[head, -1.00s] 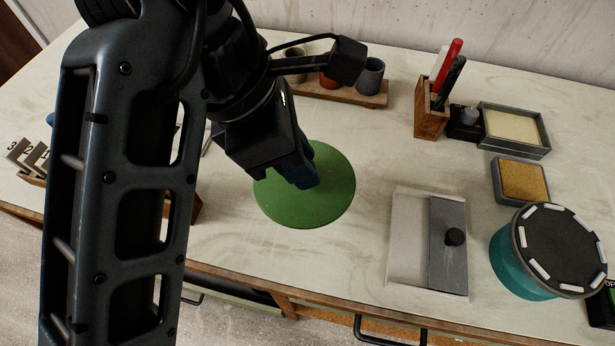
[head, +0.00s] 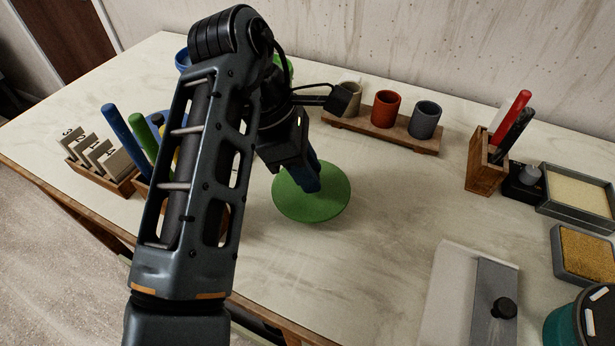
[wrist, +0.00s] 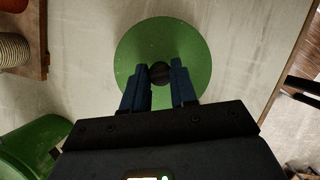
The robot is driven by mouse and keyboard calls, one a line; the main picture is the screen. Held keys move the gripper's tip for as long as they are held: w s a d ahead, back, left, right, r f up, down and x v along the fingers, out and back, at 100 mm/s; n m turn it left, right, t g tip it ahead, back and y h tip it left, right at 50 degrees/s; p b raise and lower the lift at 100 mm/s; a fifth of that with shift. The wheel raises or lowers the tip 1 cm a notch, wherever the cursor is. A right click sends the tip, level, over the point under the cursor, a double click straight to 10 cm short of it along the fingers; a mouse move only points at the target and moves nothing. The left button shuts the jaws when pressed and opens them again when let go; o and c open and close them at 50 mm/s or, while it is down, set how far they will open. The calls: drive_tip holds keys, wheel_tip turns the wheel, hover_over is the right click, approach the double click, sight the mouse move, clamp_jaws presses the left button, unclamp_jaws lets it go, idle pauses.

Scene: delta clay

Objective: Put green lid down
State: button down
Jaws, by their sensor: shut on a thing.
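The green lid (head: 325,205) is a flat round disc with a dark knob at its middle. It also shows in the wrist view (wrist: 190,45), with the knob (wrist: 160,72) between my fingers. My gripper (head: 312,186) points down at the lid and is shut on its knob. In the wrist view my gripper's blue fingers (wrist: 160,85) stand on either side of the knob. The lid looks roughly level over the table; I cannot tell whether it touches the surface.
A wooden rack (head: 360,130) with cups stands behind the lid. A pen holder (head: 484,165) and trays (head: 585,255) are at the right. Numbered cards (head: 100,155) stand at the left. A green container (wrist: 30,145) shows in the wrist view.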

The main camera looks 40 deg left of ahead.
drive_tip(key=shift+f, duration=1.05)
drive_tip(key=c, duration=0.9)
unclamp_jaws()
drive_tip(key=shift+f, duration=0.15)
drive_tip(key=shift+r+p, duration=0.55)
drive_tip(key=shift+r, duration=0.05)
drive_tip(key=p+v, duration=1)
drive_tip(key=v, duration=0.1)
drive_tip(key=shift+a, duration=0.15)
drive_tip(key=shift+s, duration=0.15)
